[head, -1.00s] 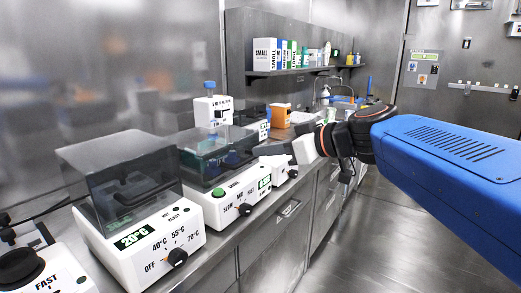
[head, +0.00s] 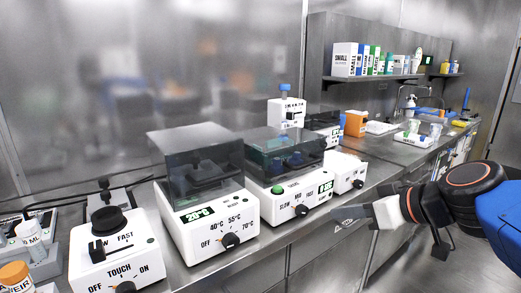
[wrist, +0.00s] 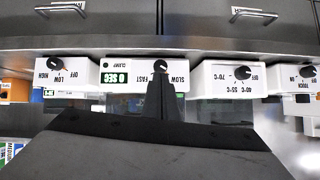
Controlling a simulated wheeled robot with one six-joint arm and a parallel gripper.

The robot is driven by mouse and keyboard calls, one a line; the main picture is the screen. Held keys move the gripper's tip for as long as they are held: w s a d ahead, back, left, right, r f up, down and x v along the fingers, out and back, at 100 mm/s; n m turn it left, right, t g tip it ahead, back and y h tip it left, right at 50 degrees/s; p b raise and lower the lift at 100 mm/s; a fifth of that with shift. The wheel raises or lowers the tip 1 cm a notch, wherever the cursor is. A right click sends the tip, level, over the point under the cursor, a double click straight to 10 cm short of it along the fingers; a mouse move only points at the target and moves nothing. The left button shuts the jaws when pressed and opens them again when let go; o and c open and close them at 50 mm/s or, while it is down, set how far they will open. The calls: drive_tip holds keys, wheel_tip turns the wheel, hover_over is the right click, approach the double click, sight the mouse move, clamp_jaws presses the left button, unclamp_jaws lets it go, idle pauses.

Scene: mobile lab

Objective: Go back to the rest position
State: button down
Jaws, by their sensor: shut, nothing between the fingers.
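My gripper (head: 348,213) is shut and empty. In the head view it is at the lower right, in front of the counter edge, pointing left toward the devices. In the wrist view its closed dark fingers (wrist: 161,95) overlap the front of the device with the SLOW/FAST knob (wrist: 160,66); I cannot tell the gap, but in the head view the gripper looks apart from the device. My blue arm comes in from the right edge.
The counter holds a touch mixer (head: 118,250), a heating block (head: 208,215) reading 20°C, a lidded centrifuge (head: 295,190) and a small white device (head: 345,172). A shelf (head: 370,78) with boxes is behind. Steel drawers (wrist: 230,15) line the counter front.

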drive_tip(key=s+d+f+m+g+h, duration=0.2)
drive_tip(key=s+d+f+h, duration=0.1)
drive_tip(key=f, duration=0.4)
drive_tip(key=s+d+f+m+g+h, duration=0.2)
drive_tip(key=s+d+f+m+h, duration=0.1)
drive_tip(key=s+d+f, duration=0.2)
drive_tip(key=s+f, duration=0.2)
drive_tip(key=s, duration=0.1)
drive_tip(key=shift+d+f+m+h, duration=0.2)
drive_tip(key=shift+d+m+h, duration=0.1)
drive_tip(key=shift+d+h, duration=0.1)
